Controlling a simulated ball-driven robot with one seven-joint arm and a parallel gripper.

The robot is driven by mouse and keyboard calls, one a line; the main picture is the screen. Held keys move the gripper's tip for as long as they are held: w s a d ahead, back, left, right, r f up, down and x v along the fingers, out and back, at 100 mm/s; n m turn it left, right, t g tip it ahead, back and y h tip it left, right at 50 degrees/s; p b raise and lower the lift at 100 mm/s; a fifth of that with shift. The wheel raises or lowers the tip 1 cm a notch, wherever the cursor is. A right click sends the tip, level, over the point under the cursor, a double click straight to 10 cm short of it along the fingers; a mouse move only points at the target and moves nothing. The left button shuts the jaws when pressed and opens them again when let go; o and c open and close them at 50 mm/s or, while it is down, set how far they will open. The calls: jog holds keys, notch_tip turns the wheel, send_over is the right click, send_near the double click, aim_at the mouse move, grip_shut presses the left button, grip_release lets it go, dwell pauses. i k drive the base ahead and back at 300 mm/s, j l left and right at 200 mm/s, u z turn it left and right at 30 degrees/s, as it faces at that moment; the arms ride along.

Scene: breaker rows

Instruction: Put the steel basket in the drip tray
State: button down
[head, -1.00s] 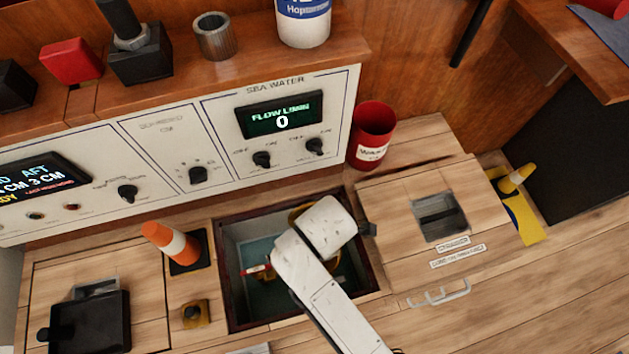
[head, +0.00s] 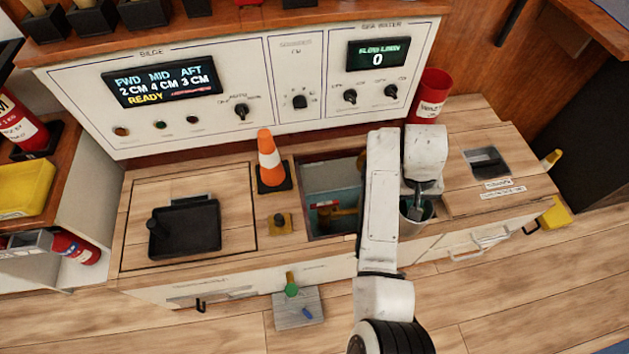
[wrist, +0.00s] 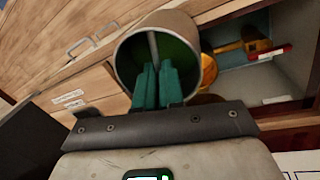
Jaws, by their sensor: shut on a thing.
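The steel basket (head: 404,222) is a grey, round, open-topped cup with a dark green inside. My gripper (head: 419,203) is shut on it and holds it in front of the right edge of the open well. In the wrist view the basket (wrist: 185,28) fills the upper middle, and the teal fingers of my gripper (wrist: 156,75) reach in at its mouth; I cannot tell exactly which part they pinch. The drip tray (head: 196,240) is a black, shallow, square tray lying on the left wooden hatch lid. It looks empty, with a dark round knob at its left corner.
An orange and white cone (head: 269,162) and a small yellow-brown block (head: 280,223) stand between the tray and the open well (head: 312,205). The panel (head: 270,75) rises behind. A red bin (head: 431,95) stands at the back right.

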aim_at(187, 231)
jog(key=k+u, duration=0.25)
jog(key=k+j+u, duration=0.1)
jog(key=k+u, duration=0.2)
jog(key=i+u, duration=0.2)
jog(key=u, duration=0.2)
jog(key=i+l+u, duration=0.15)
jog(key=u, duration=0.25)
jog(key=i+l+u, duration=0.15)
jog(key=u, duration=0.25)
jog(key=i, duration=0.05)
